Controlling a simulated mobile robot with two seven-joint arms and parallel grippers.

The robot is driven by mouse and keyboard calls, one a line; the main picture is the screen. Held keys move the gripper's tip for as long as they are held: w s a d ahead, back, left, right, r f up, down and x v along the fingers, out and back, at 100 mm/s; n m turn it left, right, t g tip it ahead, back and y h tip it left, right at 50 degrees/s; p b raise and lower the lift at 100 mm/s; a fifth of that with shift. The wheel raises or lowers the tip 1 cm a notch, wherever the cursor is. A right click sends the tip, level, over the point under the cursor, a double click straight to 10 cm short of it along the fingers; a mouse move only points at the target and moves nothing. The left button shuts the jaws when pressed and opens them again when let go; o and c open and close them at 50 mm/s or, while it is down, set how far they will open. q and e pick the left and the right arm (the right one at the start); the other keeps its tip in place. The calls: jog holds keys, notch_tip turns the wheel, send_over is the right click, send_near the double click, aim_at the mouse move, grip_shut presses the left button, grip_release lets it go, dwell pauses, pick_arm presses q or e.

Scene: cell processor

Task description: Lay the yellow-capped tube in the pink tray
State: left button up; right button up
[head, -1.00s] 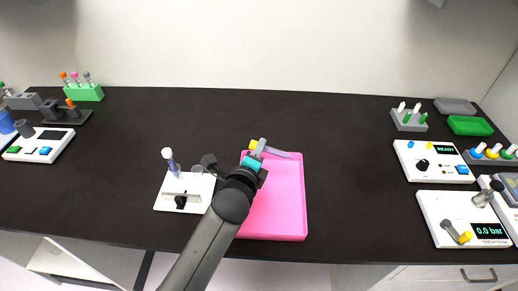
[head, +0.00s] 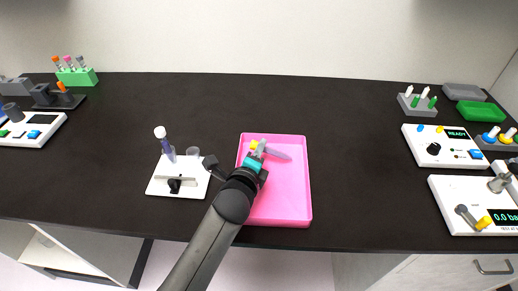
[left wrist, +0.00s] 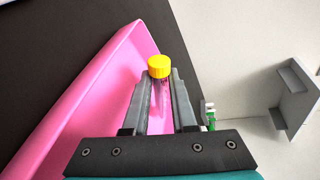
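The yellow-capped tube shows its yellow cap (head: 254,145) and a pale tapered body (head: 279,154) in the head view. It lies nearly level over the far left part of the pink tray (head: 295,205); whether it touches the tray floor I cannot tell. My left gripper (head: 262,149) has its fingers around the tube just below the cap. In the left wrist view the cap (left wrist: 159,67) shows at the fingertips (left wrist: 160,88), with the body between the fingers, which look shut on it. My right gripper is not in view.
A white fixture (head: 163,190) with a white-capped tube (head: 163,140) stands left of the tray. A rack with white and green tubes (head: 416,104), a green tray (head: 481,114) and white instruments (head: 442,146) stand at the right. The counter behind the tray is clear.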

pick_arm(q)
jog(key=o, duration=0.5)
jog(key=shift+c, duration=0.2)
jog(key=shift+s, duration=0.1)
jog(key=p+v, duration=0.2)
jog(key=v, duration=1.3)
